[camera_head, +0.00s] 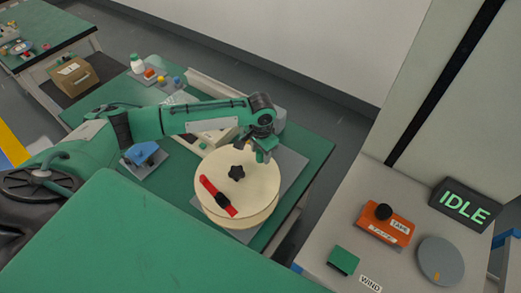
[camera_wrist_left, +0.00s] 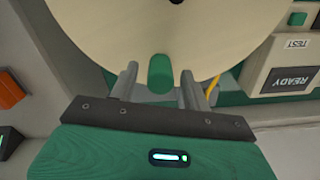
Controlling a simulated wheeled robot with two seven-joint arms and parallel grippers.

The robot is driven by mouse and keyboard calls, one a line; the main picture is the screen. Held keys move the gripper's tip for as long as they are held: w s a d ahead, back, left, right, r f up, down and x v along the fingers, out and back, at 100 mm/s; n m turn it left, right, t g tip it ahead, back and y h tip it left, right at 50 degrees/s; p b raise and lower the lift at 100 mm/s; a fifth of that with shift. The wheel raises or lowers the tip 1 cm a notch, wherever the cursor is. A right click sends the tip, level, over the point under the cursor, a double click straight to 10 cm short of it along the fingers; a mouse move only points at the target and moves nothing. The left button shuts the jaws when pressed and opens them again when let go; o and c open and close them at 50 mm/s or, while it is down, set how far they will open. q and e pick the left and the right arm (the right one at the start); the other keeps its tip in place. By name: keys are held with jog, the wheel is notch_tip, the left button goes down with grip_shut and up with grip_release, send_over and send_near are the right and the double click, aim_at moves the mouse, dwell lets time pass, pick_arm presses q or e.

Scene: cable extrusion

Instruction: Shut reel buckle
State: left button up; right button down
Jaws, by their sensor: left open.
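The reel (camera_head: 260,190) is a cream disc with a black star-shaped knob (camera_head: 237,172) in its middle. It sits on a grey plate (camera_head: 292,165) on the green table. A red strap with a black buckle (camera_head: 222,200) lies on the reel's top at the front left; I cannot tell whether the buckle is latched. My left gripper (camera_head: 263,157) is over the reel's far right part, away from the buckle. In the left wrist view its fingers (camera_wrist_left: 157,84) are apart at the edge of the cream disc (camera_wrist_left: 215,30), with a green patch between them. The buckle is not visible there. My right gripper is not in view.
A blue part (camera_head: 142,154) stands on a grey plate to the left. A white bottle (camera_head: 137,63) and small coloured items are at the back. At right, a pale bench holds an orange box (camera_head: 385,222), a grey disc (camera_head: 441,261) and an IDLE sign (camera_head: 465,204).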

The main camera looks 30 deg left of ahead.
pick_arm(q)
jog(key=shift+f, duration=0.3)
jog(key=c, duration=1)
jog(key=shift+r, duration=0.1)
grip_shut()
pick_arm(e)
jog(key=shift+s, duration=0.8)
pick_arm(q)
jog(key=shift+a+r+p, duration=0.1)
jog(key=shift+p, duration=0.3)
jog(key=shift+w+a+r+n+p, duration=0.15)
jog(key=shift+a+n+p, duration=0.3)
jog(key=shift+n+p, duration=0.4)
jog(key=shift+w+a+n+p, duration=0.1)
jog(key=shift+a+n+p, duration=0.2)
jog(key=shift+p, duration=0.35)
jog(key=shift+a+f, duration=0.2)
jog(key=shift+f, duration=0.05)
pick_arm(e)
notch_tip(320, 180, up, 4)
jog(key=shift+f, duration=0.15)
